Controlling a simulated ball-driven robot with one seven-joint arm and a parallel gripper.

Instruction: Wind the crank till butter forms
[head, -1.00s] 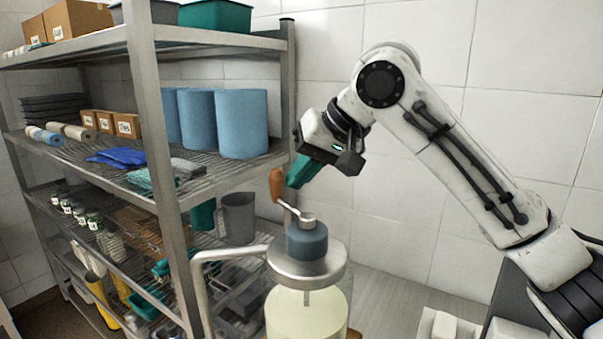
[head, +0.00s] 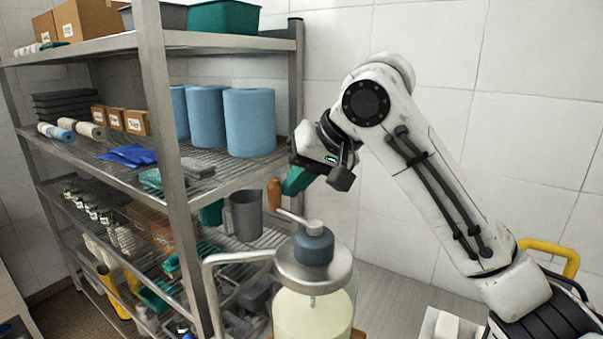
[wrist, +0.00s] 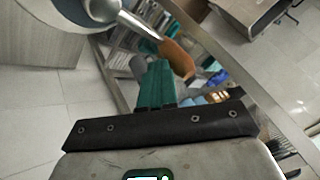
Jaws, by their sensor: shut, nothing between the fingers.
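The churn is a glass jar (head: 312,318) of pale cream-coloured liquid with a metal lid (head: 290,268) and a blue-grey hub (head: 313,248). A metal crank arm (head: 292,217) runs from the hub to an upright wooden handle (head: 274,193) at upper left. My gripper (head: 290,186) has teal fingers, shut and empty, just right of the handle in the head view. In the wrist view the shut fingers (wrist: 154,70) point toward the orange-brown handle (wrist: 178,57), which shows just beyond them to the right. Contact cannot be told.
A metal wire shelf rack (head: 180,215) stands close on the left, with blue rolls (head: 249,123), boxes and a grey jug (head: 244,215). A curved metal tube (head: 212,285) rises beside the churn. A yellow rail (head: 553,252) is at right. The tiled wall behind is bare.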

